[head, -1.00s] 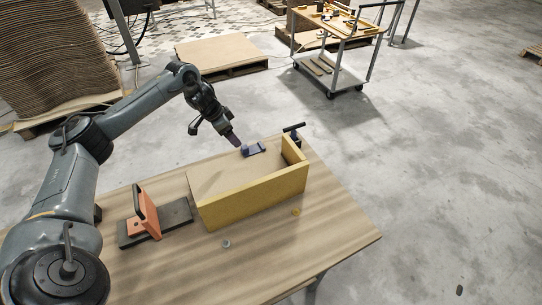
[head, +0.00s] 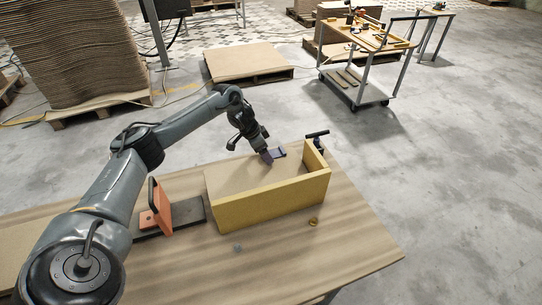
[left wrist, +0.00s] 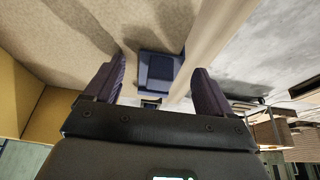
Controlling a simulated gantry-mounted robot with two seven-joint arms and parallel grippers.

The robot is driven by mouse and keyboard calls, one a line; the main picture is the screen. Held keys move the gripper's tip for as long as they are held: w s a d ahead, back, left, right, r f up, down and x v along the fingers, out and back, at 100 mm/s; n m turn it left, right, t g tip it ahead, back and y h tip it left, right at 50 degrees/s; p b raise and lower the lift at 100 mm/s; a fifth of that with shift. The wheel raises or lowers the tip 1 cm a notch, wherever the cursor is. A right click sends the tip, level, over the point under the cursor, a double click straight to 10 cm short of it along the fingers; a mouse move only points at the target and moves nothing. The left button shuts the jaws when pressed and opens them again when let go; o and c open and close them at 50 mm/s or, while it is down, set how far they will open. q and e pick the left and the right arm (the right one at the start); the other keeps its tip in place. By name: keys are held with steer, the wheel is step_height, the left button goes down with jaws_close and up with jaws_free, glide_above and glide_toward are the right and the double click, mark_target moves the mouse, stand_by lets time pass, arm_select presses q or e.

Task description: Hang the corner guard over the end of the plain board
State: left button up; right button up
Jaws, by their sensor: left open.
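A small dark blue piece (head: 279,152), which may be the corner guard, lies at the far edge of the tan panel (head: 235,178). A long yellow board (head: 270,202) stands along the panel's near side, and a short yellow end board (head: 314,157) stands at its right. I cannot tell which board is the plain one. My left gripper (head: 267,158) is open, just left of the blue piece. In the left wrist view the blue piece (left wrist: 160,66) shows between the open fingers, and I cannot tell whether they touch it. My right gripper is not in view.
An orange and black upright piece (head: 160,207) stands on a dark base at the left. A black-handled clamp (head: 317,135) is at the far right corner. The table's right front is clear.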

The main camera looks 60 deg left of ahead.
arm_select(q)
steer(key=shift+s+f, duration=0.1)
steer(key=shift+f, duration=0.25)
